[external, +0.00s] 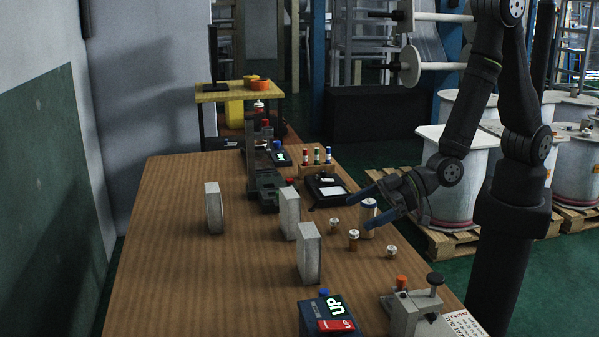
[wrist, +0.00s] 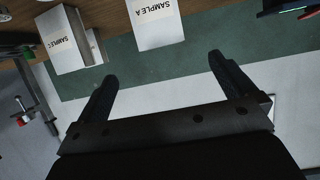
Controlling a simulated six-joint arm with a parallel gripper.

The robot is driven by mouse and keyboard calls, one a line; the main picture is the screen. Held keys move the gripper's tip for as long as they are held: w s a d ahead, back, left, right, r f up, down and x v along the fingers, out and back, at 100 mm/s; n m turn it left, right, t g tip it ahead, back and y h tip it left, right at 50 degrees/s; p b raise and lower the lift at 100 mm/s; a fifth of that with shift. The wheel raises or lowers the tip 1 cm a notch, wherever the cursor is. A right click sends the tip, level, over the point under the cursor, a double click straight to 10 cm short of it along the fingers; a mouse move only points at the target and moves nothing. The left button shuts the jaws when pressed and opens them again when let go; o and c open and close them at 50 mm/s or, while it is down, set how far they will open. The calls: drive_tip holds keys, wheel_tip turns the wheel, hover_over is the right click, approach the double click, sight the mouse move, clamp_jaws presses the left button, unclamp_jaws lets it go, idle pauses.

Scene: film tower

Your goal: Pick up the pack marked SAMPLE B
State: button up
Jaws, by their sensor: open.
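Three white upright packs stand on the wooden table in the external view: one at the left (external: 214,208), one in the middle (external: 289,213) and one nearer the camera (external: 309,252). Their labels do not show there. In the wrist view, one pack reads SAMPLE A (wrist: 155,22). Another pack (wrist: 68,40), to its left, reads SAMPLE, but its letter is unclear. I cannot tell which pack is SAMPLE B. My gripper (external: 361,214) is open and empty, right of the packs and apart from them. Its spread fingers also show in the wrist view (wrist: 162,69).
A device with an UP sign (external: 325,315) and a grey fixture (external: 415,308) sit at the near end.

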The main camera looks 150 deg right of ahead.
wheel_tip(320, 180, up, 6)
drive_tip(key=r, duration=0.1)
drive_tip(key=w+d+t, duration=0.1)
drive_tip(key=d+t, duration=0.1)
drive_tip(key=d, duration=1.5)
drive_tip(key=s+d+f+g, duration=0.1)
drive_tip(key=s+d, duration=0.4)
drive_tip(key=d, duration=0.3)
drive_tip(key=s+d, duration=0.5)
drive_tip(key=d, duration=0.3)
approach(212, 192)
drive_tip(key=d+f, duration=0.3)
drive_tip(key=d, duration=0.1)
drive_tip(key=shift+n+y, duration=0.3)
drive_tip(key=shift+n, duration=0.1)
drive_tip(key=shift+d+r+x, duration=0.1)
drive_tip(key=shift+r+x, duration=0.05)
drive_tip(key=shift+x, duration=1.5)
drive_tip(key=shift+d+r+x, duration=0.15)
drive_tip(key=shift+x, duration=1.55)
